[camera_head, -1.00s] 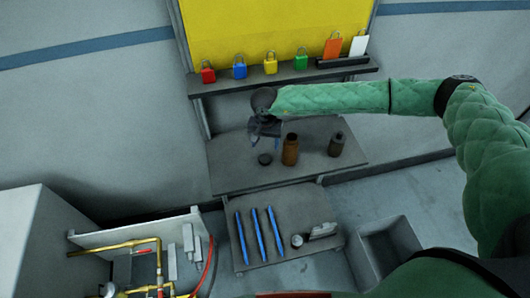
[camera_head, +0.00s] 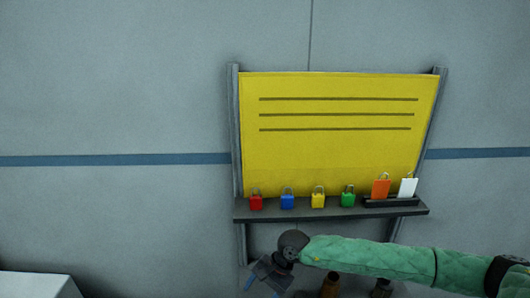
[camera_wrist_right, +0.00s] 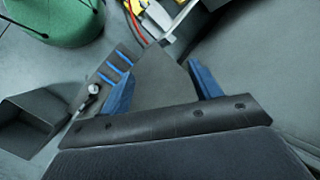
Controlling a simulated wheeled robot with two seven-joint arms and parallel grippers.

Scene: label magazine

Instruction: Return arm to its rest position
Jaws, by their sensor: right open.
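My right arm, in a green padded sleeve (camera_head: 370,258), reaches in from the right at the bottom of the head view. Its gripper (camera_head: 262,286) hangs below the shelf, tilted to the lower left, with blue fingertips. In the right wrist view the two blue fingers of the gripper (camera_wrist_right: 161,68) stand wide apart with nothing between them. My left gripper is in neither view.
A yellow board (camera_head: 335,135) stands above a dark shelf (camera_head: 320,213) with several padlocks and an orange (camera_head: 380,189) and a white tag (camera_head: 408,187). A brown bottle (camera_head: 330,287) is partly hidden below. The wrist view shows a grey bin (camera_wrist_right: 30,125) and blue pens (camera_wrist_right: 115,72).

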